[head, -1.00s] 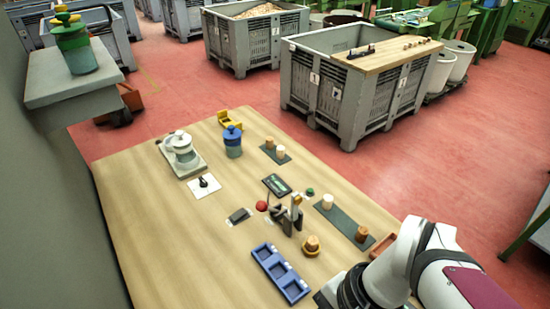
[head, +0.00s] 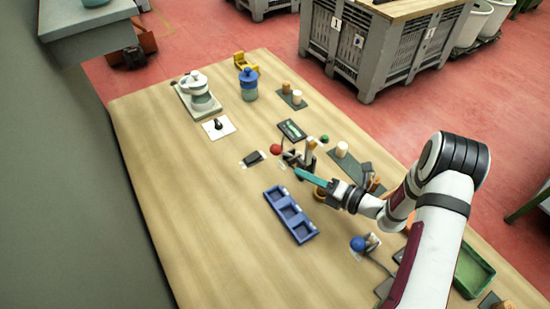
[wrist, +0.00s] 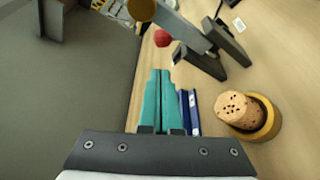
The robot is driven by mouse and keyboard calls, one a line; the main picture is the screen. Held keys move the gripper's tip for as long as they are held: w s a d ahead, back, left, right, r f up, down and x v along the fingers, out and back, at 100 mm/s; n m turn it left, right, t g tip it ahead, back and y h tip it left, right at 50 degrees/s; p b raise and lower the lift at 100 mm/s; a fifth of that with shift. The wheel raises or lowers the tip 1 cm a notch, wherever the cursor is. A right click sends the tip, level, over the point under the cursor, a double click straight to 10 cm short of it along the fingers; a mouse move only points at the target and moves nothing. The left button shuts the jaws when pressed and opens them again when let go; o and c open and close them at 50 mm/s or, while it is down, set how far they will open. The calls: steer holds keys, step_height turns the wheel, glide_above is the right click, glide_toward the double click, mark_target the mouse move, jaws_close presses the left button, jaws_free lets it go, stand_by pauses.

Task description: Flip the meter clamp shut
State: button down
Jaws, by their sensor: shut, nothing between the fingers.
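The clamp (head: 308,152) appears to be the grey upright fixture with a red ball knob (head: 276,149) on its left side, near the middle of the table. In the wrist view its grey metal bars (wrist: 197,42) stand ahead of my fingers and to the right, with the red knob (wrist: 162,38) beyond the fingertips. My gripper (head: 298,172) has teal fingers, pressed together and empty, just in front of the clamp; it also shows in the wrist view (wrist: 159,72). I cannot tell whether the fingers touch the clamp or how far its lever is swung.
A cork in a yellow ring (wrist: 264,118) stands right of my fingers. A blue tray (head: 291,214) lies left of my arm. A dark device (head: 291,130) lies behind the clamp. A blue knob (head: 358,243) and green tray (head: 472,270) are nearer.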

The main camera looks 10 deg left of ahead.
mark_target(282, 153)
steer(key=x, duration=1)
